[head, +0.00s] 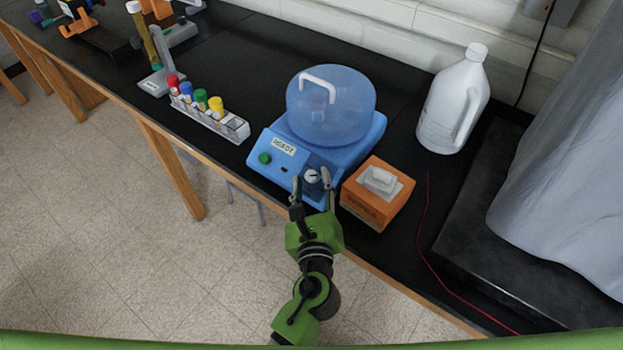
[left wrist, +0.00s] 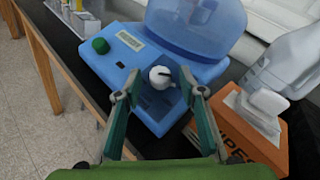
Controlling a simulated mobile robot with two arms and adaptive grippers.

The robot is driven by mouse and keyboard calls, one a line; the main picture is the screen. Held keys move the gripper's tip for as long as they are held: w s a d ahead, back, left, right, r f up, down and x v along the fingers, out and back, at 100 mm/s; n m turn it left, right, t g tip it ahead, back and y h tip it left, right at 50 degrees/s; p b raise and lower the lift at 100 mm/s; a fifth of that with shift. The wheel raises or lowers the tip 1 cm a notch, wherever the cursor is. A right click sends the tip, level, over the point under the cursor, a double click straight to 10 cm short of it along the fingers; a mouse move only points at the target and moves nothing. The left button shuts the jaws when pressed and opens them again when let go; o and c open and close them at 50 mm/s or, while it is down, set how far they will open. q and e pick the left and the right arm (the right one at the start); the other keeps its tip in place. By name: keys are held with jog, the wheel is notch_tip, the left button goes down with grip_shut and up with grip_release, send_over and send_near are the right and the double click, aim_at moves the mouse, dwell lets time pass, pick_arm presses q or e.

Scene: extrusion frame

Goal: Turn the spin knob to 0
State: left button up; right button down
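The spin knob is a small round white knob (head: 312,176) with a dark mark, on the front panel of the blue centrifuge (head: 345,152). In the left wrist view the knob (left wrist: 160,77) sits between and just beyond my fingertips. My left gripper (head: 314,184) is open, with one finger on each side of the knob; I cannot tell whether either touches it. The panel also has a green button (head: 265,158) and a label reading READY (head: 284,146). The centrifuge has a clear domed lid (head: 331,108), which is closed. My right gripper is not in view.
An orange wipes box (head: 364,208) stands close to the right of the centrifuge. A white jug (head: 455,100) is behind it. A rack of colour-capped tubes (head: 211,122) stands to the left. A red wire (head: 427,235) lies on the black bench at right.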

pick_arm(q)
jog(key=s+r, duration=0.1)
jog(key=s, duration=1)
jog(key=shift+d+r, duration=0.15)
jog(key=shift+r, duration=0.05)
